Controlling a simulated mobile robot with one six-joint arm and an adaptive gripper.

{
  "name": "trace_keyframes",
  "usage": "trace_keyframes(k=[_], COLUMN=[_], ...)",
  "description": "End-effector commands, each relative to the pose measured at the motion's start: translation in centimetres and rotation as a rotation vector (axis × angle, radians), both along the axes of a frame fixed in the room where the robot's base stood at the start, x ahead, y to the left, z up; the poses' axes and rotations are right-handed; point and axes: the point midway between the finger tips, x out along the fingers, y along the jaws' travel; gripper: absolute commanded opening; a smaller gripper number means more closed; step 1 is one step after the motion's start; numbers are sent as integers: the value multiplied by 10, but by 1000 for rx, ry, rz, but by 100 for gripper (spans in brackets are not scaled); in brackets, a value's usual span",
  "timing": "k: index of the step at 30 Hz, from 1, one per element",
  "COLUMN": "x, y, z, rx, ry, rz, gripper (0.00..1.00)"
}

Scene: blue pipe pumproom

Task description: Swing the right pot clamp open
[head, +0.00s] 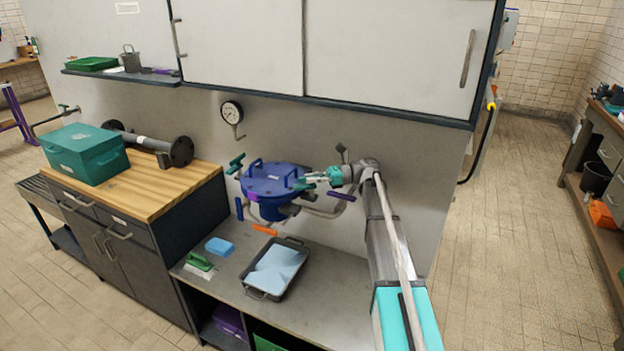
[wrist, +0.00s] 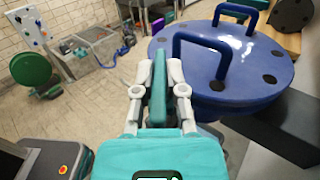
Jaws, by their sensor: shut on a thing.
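The blue pot (head: 272,180) stands over the metal counter, its round lid carrying two blue arched handles. In the wrist view the lid (wrist: 235,60) fills the upper right. The right pot clamp's teal handle (wrist: 158,92) stands upright between my fingers, beside the lid's edge. My gripper (wrist: 159,76) is shut on this handle, one grey finger on each side. In the head view my gripper (head: 318,179) is at the right side of the pot. The clamp's lower part and pivot are hidden. Another teal clamp handle (head: 236,162) shows left of the pot.
A purple lever (head: 341,196) sits close below my wrist, and pipes run behind. A dark tray (head: 252,292), a blue sponge (head: 219,245) and a green brush (head: 199,261) lie on the counter. Wall cabinets (head: 385,55) hang above. Open floor lies to the right.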

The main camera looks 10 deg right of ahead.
Motion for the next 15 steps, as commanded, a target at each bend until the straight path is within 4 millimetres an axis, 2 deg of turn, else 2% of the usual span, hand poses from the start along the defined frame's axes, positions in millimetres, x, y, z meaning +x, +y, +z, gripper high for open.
trace_keyframes(k=[6, 15], x=[1, -1], y=[0, 1], z=[0, 0], rx=[-1, -1], ry=[0, 0], rz=[94, 125], gripper=[0, 0])
